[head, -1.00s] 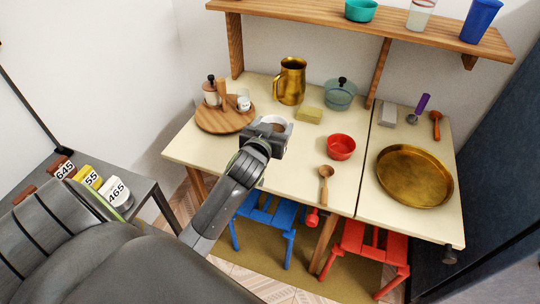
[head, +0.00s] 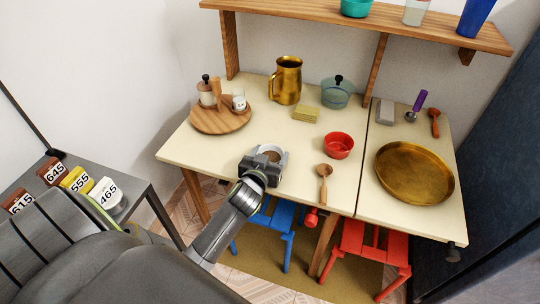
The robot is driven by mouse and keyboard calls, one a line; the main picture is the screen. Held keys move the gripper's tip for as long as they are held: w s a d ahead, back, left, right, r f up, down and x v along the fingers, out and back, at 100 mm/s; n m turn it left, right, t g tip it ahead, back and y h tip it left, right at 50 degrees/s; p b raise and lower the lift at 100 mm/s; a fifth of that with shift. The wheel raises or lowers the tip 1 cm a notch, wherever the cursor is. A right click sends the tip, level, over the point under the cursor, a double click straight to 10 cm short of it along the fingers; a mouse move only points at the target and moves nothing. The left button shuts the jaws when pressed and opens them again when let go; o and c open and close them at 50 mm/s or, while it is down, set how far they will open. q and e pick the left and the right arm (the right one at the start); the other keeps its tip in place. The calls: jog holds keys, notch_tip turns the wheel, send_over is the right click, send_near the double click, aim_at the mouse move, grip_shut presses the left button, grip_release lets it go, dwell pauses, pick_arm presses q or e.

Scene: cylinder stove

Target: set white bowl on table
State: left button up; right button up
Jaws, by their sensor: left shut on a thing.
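My left gripper (head: 264,162) is over the front left part of the cream table (head: 215,157), shut on the white bowl (head: 275,152). Only a small part of the bowl's pale rim shows past the jaws; the gripper hides the rest. I cannot tell whether the bowl touches the tabletop or hangs just above it. My right gripper is not in view.
A red bowl (head: 338,145) and a wooden spoon (head: 324,181) are to the right. A round wooden board (head: 221,120), a brass pitcher (head: 287,82), a yellow sponge (head: 306,114) and a lidded pot (head: 337,93) stand behind. The table's left front is clear.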

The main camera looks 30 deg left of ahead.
pick_arm(q)
jog(key=shift+f, duration=0.15)
jog(key=o, duration=0.8)
jog(key=shift+o, duration=1.4)
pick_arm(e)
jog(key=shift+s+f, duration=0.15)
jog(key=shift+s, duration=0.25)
pick_arm(q)
jog(key=shift+s+r, duration=0.15)
jog(key=shift+r, duration=0.05)
jog(key=v, duration=1.1)
jog(key=shift+s+r+p, duration=0.15)
jog(key=shift+s+p, duration=0.2)
jog(key=shift+p, duration=0.05)
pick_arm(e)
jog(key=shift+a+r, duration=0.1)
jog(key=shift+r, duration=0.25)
